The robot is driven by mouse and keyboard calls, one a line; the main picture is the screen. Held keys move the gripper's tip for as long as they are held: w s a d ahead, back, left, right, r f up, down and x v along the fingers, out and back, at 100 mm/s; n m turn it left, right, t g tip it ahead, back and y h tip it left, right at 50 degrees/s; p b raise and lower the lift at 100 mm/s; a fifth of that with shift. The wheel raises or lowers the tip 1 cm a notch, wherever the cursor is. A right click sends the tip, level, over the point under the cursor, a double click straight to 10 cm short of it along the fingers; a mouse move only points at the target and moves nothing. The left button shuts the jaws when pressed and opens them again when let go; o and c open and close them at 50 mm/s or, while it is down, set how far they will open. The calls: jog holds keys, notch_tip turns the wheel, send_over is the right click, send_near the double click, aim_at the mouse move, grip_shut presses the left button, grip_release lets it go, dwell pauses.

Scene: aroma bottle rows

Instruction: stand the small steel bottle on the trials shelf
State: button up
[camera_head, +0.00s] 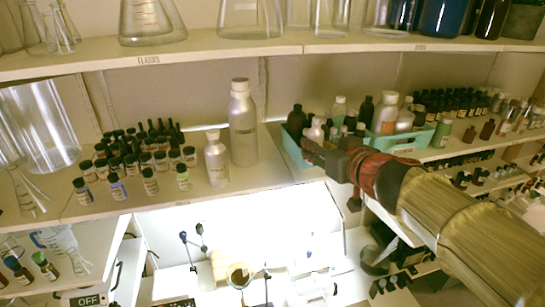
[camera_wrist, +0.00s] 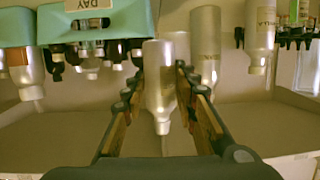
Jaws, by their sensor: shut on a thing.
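A small silvery bottle (camera_wrist: 158,85), apparently the small steel bottle, is between my gripper's fingers (camera_wrist: 158,70) in the wrist view, where the scene appears upside down. Its narrow cap points down there, so it is upright. In the head view my gripper (camera_head: 309,147) is at the front left of the teal tray, with the pale bottle (camera_head: 316,130) at its tips. The bottle's base is hidden in the head view, so I cannot tell what it touches. The middle shelf (camera_head: 275,172) is left of the gripper; I cannot read a "trials" label.
The teal tray (camera_head: 290,147) holds several bottles. A tall silvery bottle (camera_head: 243,125) and a shorter one (camera_head: 216,160) stand left of my gripper. Several dark vials (camera_head: 130,150) stand further left. Bare shelf shows between the tall bottle and the tray. A shelf of flasks (camera_head: 200,48) is above.

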jog(key=shift+d+r, duration=0.2)
jog(key=shift+r, duration=0.8)
jog(key=w+a+f+b, duration=0.1)
jog(key=w+a+f, duration=0.3)
jog(key=w+a+f+b, duration=0.2)
jog(key=w+a+f, duration=0.2)
jog(key=a+f, duration=0.1)
jog(key=shift+w+a, duration=0.2)
jog(key=shift+w, duration=0.1)
jog(key=shift+w+a+f+b, duration=0.2)
jog(key=shift+w+a+b, duration=0.1)
jog(key=shift+b, duration=0.15)
jog(key=shift+f, duration=0.2)
jog(key=shift+w+a+f+b, duration=0.1)
jog(key=shift+f+b, duration=0.9)
jog(key=shift+f, duration=0.5)
jog(key=shift+f, duration=0.2)
jog(key=o, duration=1.2)
